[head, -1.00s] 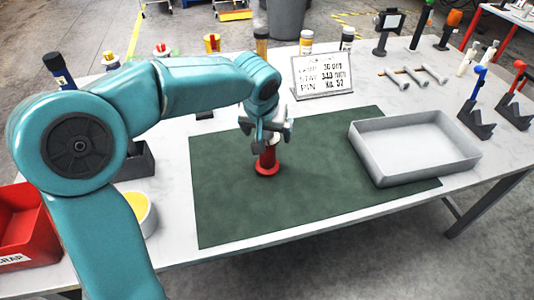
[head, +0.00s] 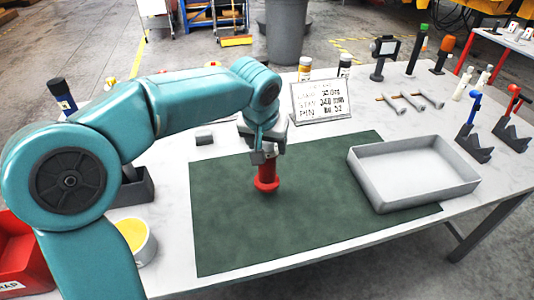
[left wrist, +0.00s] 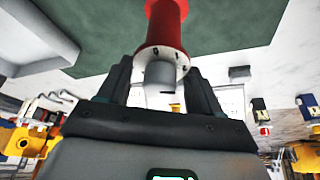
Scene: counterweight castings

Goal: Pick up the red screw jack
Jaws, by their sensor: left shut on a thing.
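The red screw jack (head: 266,179) is upright over the green mat (head: 310,225) in the head view, in the left half of the mat. It appears raised slightly off the mat. My left gripper (head: 264,155) comes down from above and is shut on its upper part. The left wrist view shows the jack's red body (left wrist: 165,25) with its grey screw end between the fingers of my left gripper (left wrist: 160,85). The fingers hide part of the jack's top in the head view. My right gripper is not in view.
A grey tray (head: 376,189) sits on the mat's right side. A sign (head: 320,101) stands behind the mat. A yellow-filled bowl (head: 151,246) and a red bin (head: 18,285) are at the left. Blue- and red-handled tools (head: 474,140) stand at the right. The mat's front is clear.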

